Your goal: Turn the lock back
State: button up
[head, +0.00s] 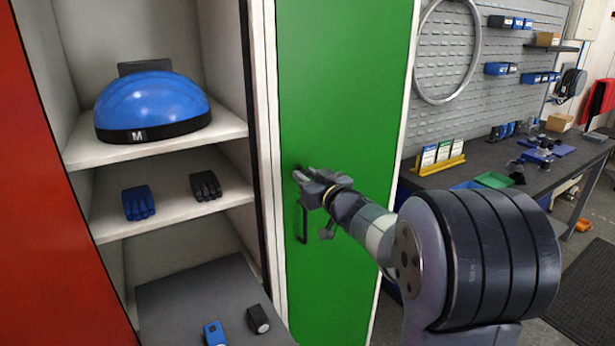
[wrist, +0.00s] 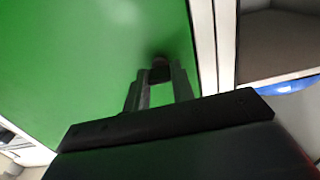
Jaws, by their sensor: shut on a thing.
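The green locker door (head: 338,90) stands closed in the middle of the head view and fills much of the wrist view (wrist: 80,60). My gripper (head: 303,175) is at the door's left side, above the dark door handle (head: 302,225). In the wrist view my gripper (wrist: 160,80) points at the door, with its two fingers on either side of a small dark lock (wrist: 160,70). It is shut on this lock. The fingers hide most of the lock, so its turn angle cannot be told. In the head view the lock is hidden by my gripper.
A red door (head: 50,200) is at far left. A workbench (head: 490,155) stands at right, behind my arm.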

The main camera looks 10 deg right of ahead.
jog(key=shift+c, duration=1.3)
jog(key=shift+n, duration=0.3)
jog(key=shift+f+n+b, duration=0.1)
jog(key=shift+n+b, duration=4.3)
jog(key=shift+n, duration=4.2)
jog(key=o, duration=1)
